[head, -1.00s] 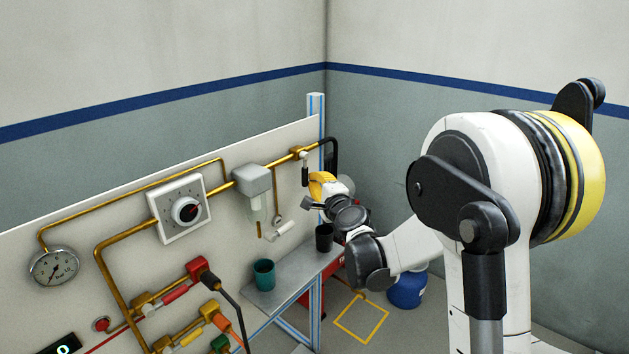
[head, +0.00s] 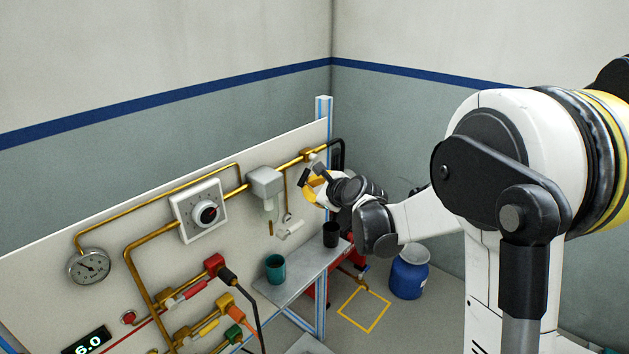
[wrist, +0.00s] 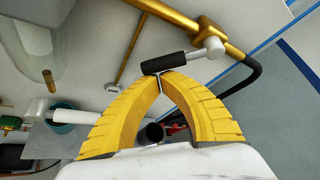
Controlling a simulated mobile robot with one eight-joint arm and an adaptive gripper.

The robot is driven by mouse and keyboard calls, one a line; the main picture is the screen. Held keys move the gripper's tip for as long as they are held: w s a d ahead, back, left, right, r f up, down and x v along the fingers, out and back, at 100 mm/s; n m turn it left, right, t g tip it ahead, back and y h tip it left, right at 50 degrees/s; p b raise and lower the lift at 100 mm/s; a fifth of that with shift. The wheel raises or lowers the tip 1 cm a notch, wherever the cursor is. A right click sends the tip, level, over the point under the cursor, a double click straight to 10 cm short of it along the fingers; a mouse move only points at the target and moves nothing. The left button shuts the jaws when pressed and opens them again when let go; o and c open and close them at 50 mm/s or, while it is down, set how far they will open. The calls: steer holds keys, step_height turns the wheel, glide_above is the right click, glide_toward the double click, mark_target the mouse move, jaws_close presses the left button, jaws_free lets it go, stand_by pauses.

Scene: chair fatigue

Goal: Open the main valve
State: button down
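The main valve's lever has a black grip (wrist: 164,63) and a silver stem. It sits on the brass pipe at the panel's upper right, and its grip also shows in the head view (head: 304,178), tilted down to the left. My gripper (wrist: 160,77) has yellow ribbed fingers whose tips come together right at the black grip. The grip lies across the tips, seemingly touching them, not clearly between them. In the head view my gripper (head: 308,188) is just below the lever, partly hidden by my wrist.
A grey shelf (head: 300,284) below carries a teal cup (head: 275,268) and a dark cup (head: 330,235). A grey filter unit (head: 265,183) and a dial box (head: 202,211) are left of the valve. A blue drum (head: 409,273) stands on the floor.

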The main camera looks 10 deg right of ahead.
steer(key=a+r+m+g+y+p, duration=0.1)
steer(key=s+r+m+y+p, duration=0.1)
steer(key=s+a+r+m+g+y+p, duration=0.1)
steer(key=r+m, duration=0.1)
steer(key=shift+a+g+p, duration=0.3)
steer(key=shift+a, duration=0.05)
steer(key=shift+r, duration=0.15)
stand_by(0.3)
step_height(320, 180, down, 4)
steer(key=b, duration=0.3)
steer(key=p+v, duration=0.2)
steer(key=v, duration=0.8)
steer(key=shift+s+d+p, duration=0.2)
steer(key=shift+d+p, duration=0.15)
steer(key=shift+p, duration=0.05)
steer(key=shift+s, duration=0.1)
